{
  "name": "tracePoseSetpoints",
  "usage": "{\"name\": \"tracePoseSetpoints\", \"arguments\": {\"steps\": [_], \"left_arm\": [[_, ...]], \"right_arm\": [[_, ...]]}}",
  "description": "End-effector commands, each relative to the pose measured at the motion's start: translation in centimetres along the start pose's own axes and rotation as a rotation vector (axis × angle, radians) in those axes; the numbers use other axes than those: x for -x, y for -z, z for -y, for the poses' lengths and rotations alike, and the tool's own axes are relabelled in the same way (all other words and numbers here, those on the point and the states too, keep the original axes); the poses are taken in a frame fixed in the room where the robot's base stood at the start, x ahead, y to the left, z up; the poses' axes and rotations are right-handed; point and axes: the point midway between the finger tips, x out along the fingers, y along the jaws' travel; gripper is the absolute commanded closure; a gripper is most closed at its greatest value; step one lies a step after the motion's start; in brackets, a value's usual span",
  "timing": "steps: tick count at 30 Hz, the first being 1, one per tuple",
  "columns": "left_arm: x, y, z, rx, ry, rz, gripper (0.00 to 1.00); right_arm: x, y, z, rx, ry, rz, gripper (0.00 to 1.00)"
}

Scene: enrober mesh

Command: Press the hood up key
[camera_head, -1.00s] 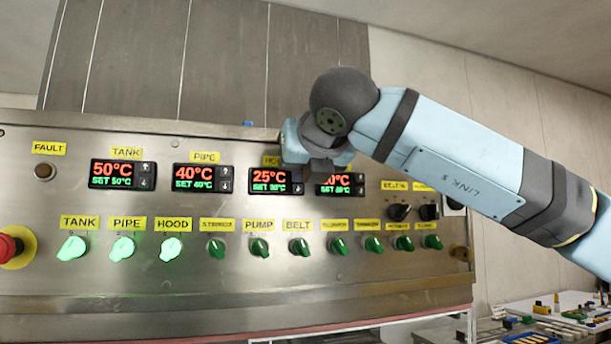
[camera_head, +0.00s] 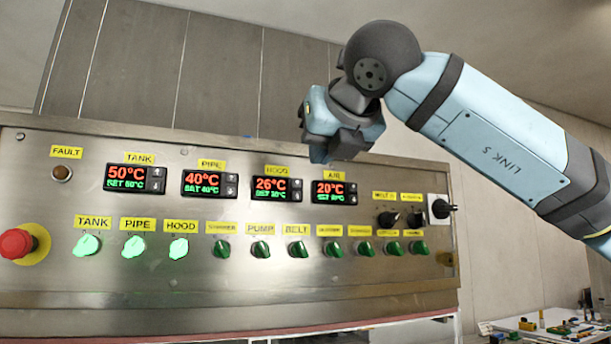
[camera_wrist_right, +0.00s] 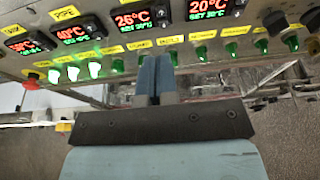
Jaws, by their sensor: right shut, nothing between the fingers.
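The hood display (camera_head: 270,189) sits on the steel panel under a yellow HOOD label and reads 26°C in red, with a small green set line that is hard to read. Its up key (camera_head: 296,184) is the upper of two small dark keys at its right end. The display also shows in the right wrist view (camera_wrist_right: 133,20). My right gripper (camera_head: 318,156) is shut and empty, above and right of the hood display, apart from the keys. Its closed fingers (camera_wrist_right: 156,72) point toward the panel in the wrist view. My left gripper is not in view.
Tank (camera_head: 135,178), pipe (camera_head: 209,184) and air (camera_head: 333,194) displays share the row. Below are lit green switches, such as the hood switch (camera_head: 179,248), and unlit ones. A red stop button (camera_head: 17,244) is at left. A cluttered table (camera_head: 555,325) stands lower right.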

Motion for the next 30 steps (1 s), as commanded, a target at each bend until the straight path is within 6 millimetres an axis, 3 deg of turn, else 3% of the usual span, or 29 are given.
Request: {"name": "tracePoseSetpoints", "arguments": {"steps": [4, 9, 30], "left_arm": [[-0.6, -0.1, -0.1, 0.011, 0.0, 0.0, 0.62], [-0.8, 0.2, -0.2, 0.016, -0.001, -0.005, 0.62], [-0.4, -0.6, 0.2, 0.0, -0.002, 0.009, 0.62]], "right_arm": [[2.6, 0.1, 0.0, 0.001, -0.001, 0.002, 1.0], [4.1, 0.0, 0.0, 0.0, 0.0, 0.0, 1.0], [4.4, 0.0, 0.0, 0.0, 0.0, -0.001, 1.0]]}}
